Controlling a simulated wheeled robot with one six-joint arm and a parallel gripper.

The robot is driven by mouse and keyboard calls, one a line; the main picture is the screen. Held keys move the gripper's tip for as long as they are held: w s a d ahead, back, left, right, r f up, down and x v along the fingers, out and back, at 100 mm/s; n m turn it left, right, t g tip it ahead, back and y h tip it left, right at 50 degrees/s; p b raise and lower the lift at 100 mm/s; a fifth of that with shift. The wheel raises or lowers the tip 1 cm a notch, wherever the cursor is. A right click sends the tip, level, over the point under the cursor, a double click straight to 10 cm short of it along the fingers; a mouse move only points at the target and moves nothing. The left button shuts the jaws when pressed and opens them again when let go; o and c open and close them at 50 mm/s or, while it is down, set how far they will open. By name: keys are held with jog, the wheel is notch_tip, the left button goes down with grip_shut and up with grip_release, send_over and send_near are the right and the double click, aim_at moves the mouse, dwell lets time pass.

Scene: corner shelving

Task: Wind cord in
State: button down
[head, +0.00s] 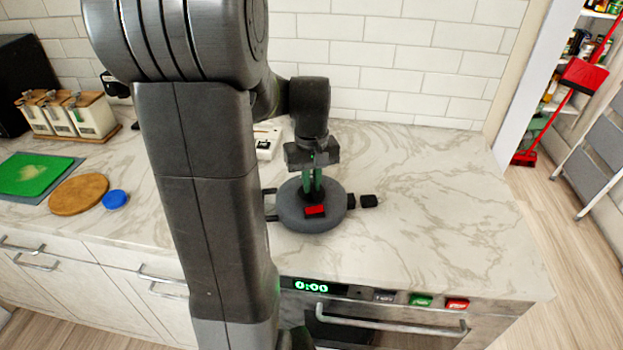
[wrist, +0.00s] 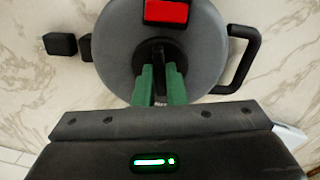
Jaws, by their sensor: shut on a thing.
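A round grey cord reel (head: 326,220) lies on the marble counter, with a red button or block (head: 315,210) on its top. The reel (wrist: 116,50) and its red part (wrist: 166,12) also show in the wrist view. A black plug-like piece (head: 369,201) sits just right of the reel, and it shows at the left in the wrist view (wrist: 60,44). A black handle (wrist: 245,58) stands out from the reel's other side. My gripper (head: 314,190) points down at the reel's middle. Its green fingers (wrist: 158,88) are shut on a dark knob (wrist: 156,55) there.
A white device (head: 267,142) stands behind the reel. A wooden board (head: 78,194), a blue lid (head: 115,200), a green board (head: 35,174) and canisters (head: 92,115) are at the left. The counter (head: 440,200) right of the reel is clear. An oven with a handle (head: 390,321) is below the front edge.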

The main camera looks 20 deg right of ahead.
jog(key=shift+m, duration=1.1)
jog(key=c, duration=1.5)
grip_release()
notch_tip(320, 180, up, 14)
jog(key=shift+f+p, duration=0.1)
jog(key=shift+p, duration=0.2)
notch_tip(320, 180, down, 14)
jog(key=shift+r, duration=0.1)
